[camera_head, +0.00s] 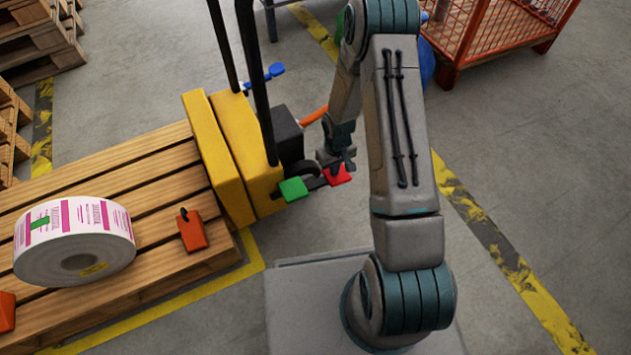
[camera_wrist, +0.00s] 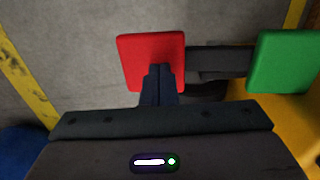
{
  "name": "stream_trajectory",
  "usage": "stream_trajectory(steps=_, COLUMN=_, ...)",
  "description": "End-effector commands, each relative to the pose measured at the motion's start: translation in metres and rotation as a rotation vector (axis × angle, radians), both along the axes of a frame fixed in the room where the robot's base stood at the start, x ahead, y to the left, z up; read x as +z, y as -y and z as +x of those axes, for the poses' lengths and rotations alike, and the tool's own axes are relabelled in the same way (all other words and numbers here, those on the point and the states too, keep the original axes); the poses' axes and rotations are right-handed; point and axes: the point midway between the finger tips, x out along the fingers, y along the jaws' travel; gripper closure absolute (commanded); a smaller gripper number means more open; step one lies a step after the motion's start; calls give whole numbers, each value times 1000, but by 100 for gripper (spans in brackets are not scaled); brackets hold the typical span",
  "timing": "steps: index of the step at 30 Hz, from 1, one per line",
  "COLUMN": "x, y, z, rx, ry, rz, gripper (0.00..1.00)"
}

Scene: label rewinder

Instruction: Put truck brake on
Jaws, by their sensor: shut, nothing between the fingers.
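The yellow pallet truck (camera_head: 238,150) stands at the end of a wooden pallet. Low on its near side are a green pedal (camera_head: 293,189) and a red pedal (camera_head: 338,175), side by side on a dark bracket. My gripper (camera_head: 346,166) is shut and empty, right at the red pedal. In the wrist view the shut fingertips (camera_wrist: 158,72) overlap the lower middle of the red pedal (camera_wrist: 135,52); I cannot tell whether they touch it. The green pedal (camera_wrist: 285,62) is to the right there, clear of the fingers.
A large label roll (camera_head: 75,240) and an orange block (camera_head: 192,230) sit on the pallet (camera_head: 150,185). An orange mesh crate (camera_head: 490,40) stands at the back right. Black upright bars rise from the truck. Grey floor is free on the right.

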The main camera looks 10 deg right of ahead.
Motion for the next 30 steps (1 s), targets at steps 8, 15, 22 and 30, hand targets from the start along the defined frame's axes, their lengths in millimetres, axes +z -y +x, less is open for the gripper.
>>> stream_trajectory(steps=8, x=-1, y=0, z=0, rx=-1, ry=0, rz=0, gripper=100)
stream_trajectory(steps=15, x=20, y=1, z=0, rx=-1, ry=0, rz=0, gripper=100)
stream_trajectory(steps=22, x=48, y=1, z=0, rx=-1, ry=0, rz=0, gripper=100)
stream_trajectory(steps=30, x=81, y=0, z=0, rx=-1, ry=1, rz=-1, gripper=100)
